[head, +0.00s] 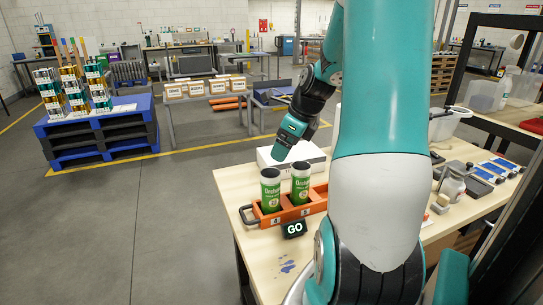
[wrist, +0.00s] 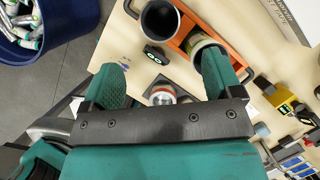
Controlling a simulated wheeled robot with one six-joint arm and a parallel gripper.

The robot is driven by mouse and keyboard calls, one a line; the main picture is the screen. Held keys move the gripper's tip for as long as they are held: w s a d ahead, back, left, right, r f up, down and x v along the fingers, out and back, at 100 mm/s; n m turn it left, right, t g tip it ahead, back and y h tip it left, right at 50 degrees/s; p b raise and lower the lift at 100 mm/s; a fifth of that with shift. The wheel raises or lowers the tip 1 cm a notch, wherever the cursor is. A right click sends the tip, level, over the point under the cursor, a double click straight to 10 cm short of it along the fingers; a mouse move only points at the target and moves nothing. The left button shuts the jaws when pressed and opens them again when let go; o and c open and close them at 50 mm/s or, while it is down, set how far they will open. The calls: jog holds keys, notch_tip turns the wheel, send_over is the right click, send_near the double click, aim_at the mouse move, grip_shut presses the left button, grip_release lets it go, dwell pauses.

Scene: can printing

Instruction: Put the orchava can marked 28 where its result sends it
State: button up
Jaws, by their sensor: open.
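Two green-and-white orchava cans stand upright in an orange carrier (head: 250,216) on the table, a left can (head: 270,189) and a right can (head: 301,183). Their small number marks are too small to read surely. My gripper (head: 282,152) is above and behind the cans, open and empty. In the wrist view its fingers (wrist: 163,82) are spread, with the cans beyond them.
A black GO sign (head: 294,229) stands before the carrier. A white box (head: 264,158) lies behind it. A blue bin (wrist: 12,48) of cans stands beside the table. A pallet (head: 100,139) with stacked cans and a bench with cartons (head: 218,87) are farther back.

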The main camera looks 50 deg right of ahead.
jog(key=w+a+r+n+g+y, duration=0.1)
jog(key=a+r+n, duration=0.1)
jog(key=a+n, duration=0.95)
jog(key=w+a+r+n+g+y, duration=0.1)
jog(key=a+r+n+y, duration=0.1)
jog(key=a+n, duration=0.95)
jog(key=s+a+r+n+g, duration=0.1)
jog(key=s+a+n+g, duration=0.1)
jog(key=s+a+n, duration=1)
jog(key=a+n, duration=0.4)
jog(key=n, duration=0.1)
jog(key=shift+s+a, duration=0.3)
jog(key=shift+s, duration=0.1)
